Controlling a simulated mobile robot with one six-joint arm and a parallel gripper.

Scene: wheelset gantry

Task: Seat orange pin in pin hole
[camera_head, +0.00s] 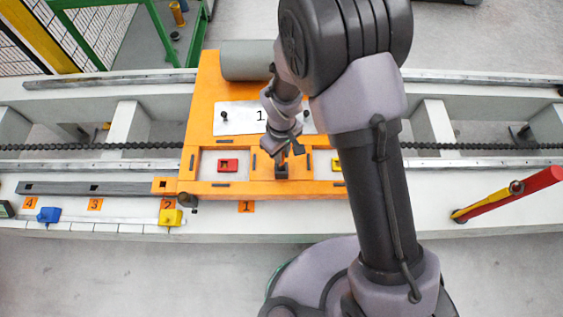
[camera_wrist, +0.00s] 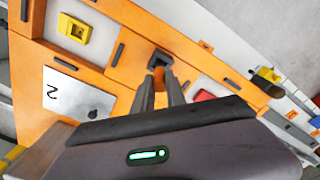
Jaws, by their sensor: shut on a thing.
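My gripper (camera_head: 284,152) points down over the front middle of the orange frame (camera_head: 222,188). In the wrist view my gripper (camera_wrist: 163,84) is shut on the orange pin (camera_wrist: 158,73), which shows between the fingertips. In the head view the pin (camera_head: 283,160) is a small orange piece below the fingers. The dark square block with the pin hole (camera_head: 281,173) is directly below the pin; it also shows in the wrist view (camera_wrist: 160,57). The pin's lower end meets the block's opening in the picture. How deep it sits, I cannot tell.
A red block (camera_head: 228,165) and a yellow block (camera_wrist: 75,28) lie in recesses either side. A blue block (camera_head: 48,214) is on the left ledge. A red and yellow bar (camera_head: 510,193) is at right.

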